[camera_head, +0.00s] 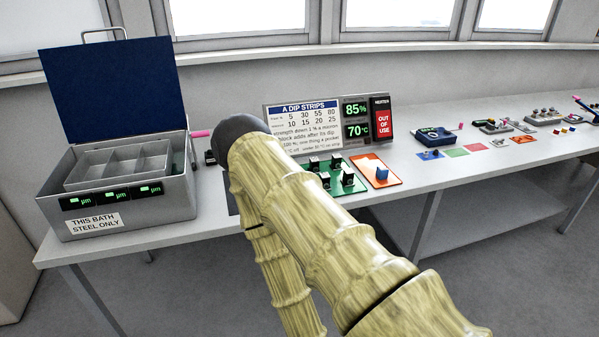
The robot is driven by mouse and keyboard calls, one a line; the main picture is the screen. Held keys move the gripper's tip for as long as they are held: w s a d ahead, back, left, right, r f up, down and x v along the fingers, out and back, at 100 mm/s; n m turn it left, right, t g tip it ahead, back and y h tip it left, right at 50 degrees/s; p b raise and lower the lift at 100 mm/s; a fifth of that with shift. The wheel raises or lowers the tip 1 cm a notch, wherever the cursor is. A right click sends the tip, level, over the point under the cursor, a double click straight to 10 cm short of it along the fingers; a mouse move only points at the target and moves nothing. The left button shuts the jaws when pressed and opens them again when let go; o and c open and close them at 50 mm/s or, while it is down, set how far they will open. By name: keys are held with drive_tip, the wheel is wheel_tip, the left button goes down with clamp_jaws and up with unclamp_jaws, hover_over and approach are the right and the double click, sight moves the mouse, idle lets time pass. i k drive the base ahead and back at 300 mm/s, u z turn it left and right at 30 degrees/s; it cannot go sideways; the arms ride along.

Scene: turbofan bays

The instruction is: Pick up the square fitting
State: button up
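Several small black block-like parts with pale marks (348,179) stand on a green mat (351,190) on the bench, right of my arm. A blue part (382,174) sits on an orange mat (391,183) beside them. I cannot tell which of these, if any, is the square fitting; they are too small. My arm, with a wood-like surface, crosses the middle of the view and covers part of the bench. My gripper is not visible.
A steel bath (120,215) with an open blue lid (115,90), an inner tray and a "THIS BATH STEEL ONLY" label stands at left. A dip chart panel (303,125) reads 85%, 70°C, heater "OUT OF USE". A dark blue box (435,136), coloured mats and small parts lie farther right.

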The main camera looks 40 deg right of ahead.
sight(336, 163)
drive_tip(key=u, duration=0.45)
drive_tip(key=k, duration=1.05)
drive_tip(key=z, duration=0.35)
drive_tip(key=i, duration=0.75)
drive_tip(key=z, duration=1.05)
drive_tip(key=i, duration=0.5)
drive_tip(key=z, duration=0.15)
